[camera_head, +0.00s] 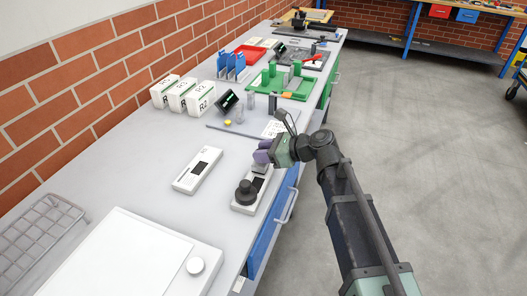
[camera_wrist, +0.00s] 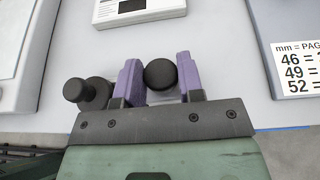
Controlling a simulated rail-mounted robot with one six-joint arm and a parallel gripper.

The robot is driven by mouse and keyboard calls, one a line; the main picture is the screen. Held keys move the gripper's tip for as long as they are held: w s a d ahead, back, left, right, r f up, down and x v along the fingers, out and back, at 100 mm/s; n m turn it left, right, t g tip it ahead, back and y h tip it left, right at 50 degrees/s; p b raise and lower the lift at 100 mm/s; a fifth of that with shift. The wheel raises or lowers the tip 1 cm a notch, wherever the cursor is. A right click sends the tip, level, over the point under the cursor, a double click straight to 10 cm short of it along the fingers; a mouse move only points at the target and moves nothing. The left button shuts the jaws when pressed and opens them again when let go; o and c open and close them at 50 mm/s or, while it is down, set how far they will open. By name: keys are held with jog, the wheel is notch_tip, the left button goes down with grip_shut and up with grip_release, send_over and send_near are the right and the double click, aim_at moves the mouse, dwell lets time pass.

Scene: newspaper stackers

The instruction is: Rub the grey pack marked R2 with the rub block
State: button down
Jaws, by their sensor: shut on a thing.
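My gripper (camera_head: 262,157) is over the near bench edge, its two purple fingers shut on a round black knob. The knob (camera_wrist: 160,75) shows between the fingers in the wrist view; it looks like the handle of the rub block. A small grey block (camera_head: 259,168) sits just under the fingers, by the far end of a device with a black knob; I cannot tell if it touches. Grey upright pieces (camera_head: 272,103) stand by the green tray; no R2 mark is legible on them. White boxes (camera_head: 201,99) by the wall bear marks like R2.
The black-knobbed device (camera_head: 245,194) is close to my gripper. A white meter (camera_head: 197,169) lies left of it. A white plate (camera_head: 130,255) and wire rack (camera_head: 40,235) are nearer. A green tray (camera_head: 300,90), blue dividers (camera_head: 231,65) and a small dark screen (camera_head: 227,101) stand farther along.

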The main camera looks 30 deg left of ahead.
jog(key=shift+f+b, duration=0.5)
jog(key=shift+b, duration=0.05)
dwell(0.5)
jog(key=shift+s+r, duration=0.1)
jog(key=shift+s+d, duration=0.15)
jog(key=shift+s, duration=0.5)
jog(key=shift+s+d, duration=0.2)
jog(key=shift+s, duration=0.5)
jog(key=shift+s+d, duration=0.2)
jog(key=shift+s, duration=0.55)
jog(key=shift+s, duration=0.1)
jog(key=shift+s+d, duration=0.15)
jog(key=shift+s, duration=0.5)
